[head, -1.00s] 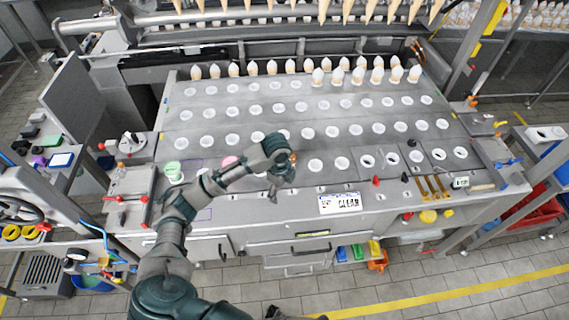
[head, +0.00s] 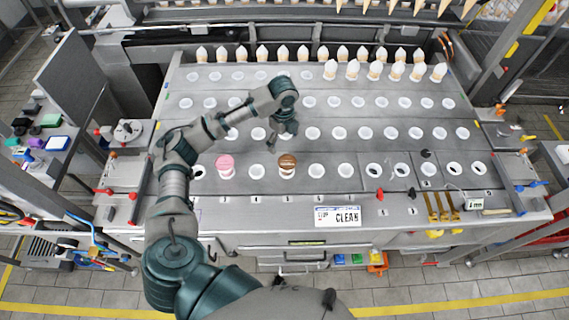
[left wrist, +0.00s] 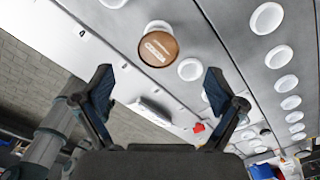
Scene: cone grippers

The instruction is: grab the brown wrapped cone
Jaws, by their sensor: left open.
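The brown wrapped cone (head: 287,164) stands in a white holder in the front row of the grey panel, seen from above as a brown round top. In the left wrist view the brown cone (left wrist: 157,48) lies ahead of the fingers, a little left of the midline between them. My left gripper (head: 272,142) hangs over the panel just behind and slightly left of the cone, apart from it. In the wrist view the left gripper (left wrist: 156,88) is open with nothing between its fingers. My right gripper is not in view.
A pink-topped cone (head: 225,166) stands to the left in the same row. Empty white holders fill most of the panel (head: 330,185). White-topped cones (head: 375,69) line the back. A CLEAN sign (head: 338,216) lies at the front edge.

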